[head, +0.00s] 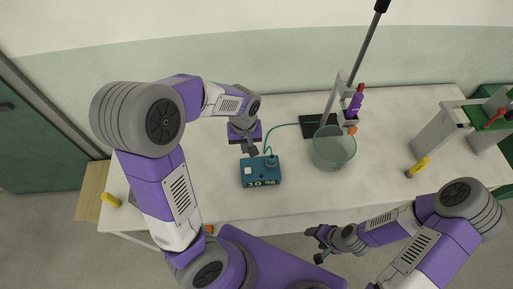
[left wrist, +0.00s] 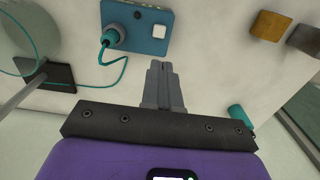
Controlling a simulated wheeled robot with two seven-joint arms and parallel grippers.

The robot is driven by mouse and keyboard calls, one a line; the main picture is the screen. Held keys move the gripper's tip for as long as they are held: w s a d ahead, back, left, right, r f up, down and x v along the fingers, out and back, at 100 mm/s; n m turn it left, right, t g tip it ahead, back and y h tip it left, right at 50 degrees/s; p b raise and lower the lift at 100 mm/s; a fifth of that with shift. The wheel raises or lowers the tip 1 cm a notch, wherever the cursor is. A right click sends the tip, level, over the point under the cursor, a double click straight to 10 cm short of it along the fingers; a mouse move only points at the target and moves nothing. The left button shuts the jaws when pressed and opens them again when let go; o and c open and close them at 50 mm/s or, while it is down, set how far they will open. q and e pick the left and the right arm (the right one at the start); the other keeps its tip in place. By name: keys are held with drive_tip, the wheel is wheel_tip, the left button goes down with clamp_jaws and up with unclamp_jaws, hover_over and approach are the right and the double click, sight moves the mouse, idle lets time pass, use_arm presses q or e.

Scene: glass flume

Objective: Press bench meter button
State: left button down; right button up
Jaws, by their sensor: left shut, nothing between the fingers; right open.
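The bench meter (head: 261,172) is a blue box on the white bench, with a display reading 10 % on its front. A pale square button (head: 248,171) is on its top at the left, and a teal cable plugs in at the right. In the left wrist view the meter (left wrist: 132,33) is at the top, with its white button (left wrist: 159,31) beyond my fingertips. My left gripper (head: 251,152) is shut and empty, just behind the meter; its closed fingers (left wrist: 162,68) point towards the meter, apart from the button. My right gripper (head: 315,244) is open and empty, in front of the bench edge.
A glass vessel (head: 334,150) stands right of the meter, beside a stand with a purple probe (head: 355,103) and a dark base. The teal cable (head: 292,125) runs between meter and stand. A grey frame (head: 440,135) and yellow object (head: 418,167) are further right.

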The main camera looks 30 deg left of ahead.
sight(247, 170)
use_arm(q)
wheel_tip(247, 170, down, 14)
drive_tip(key=shift+r+b, duration=0.1)
drive_tip(key=shift+b, duration=0.4)
idle(0.4)
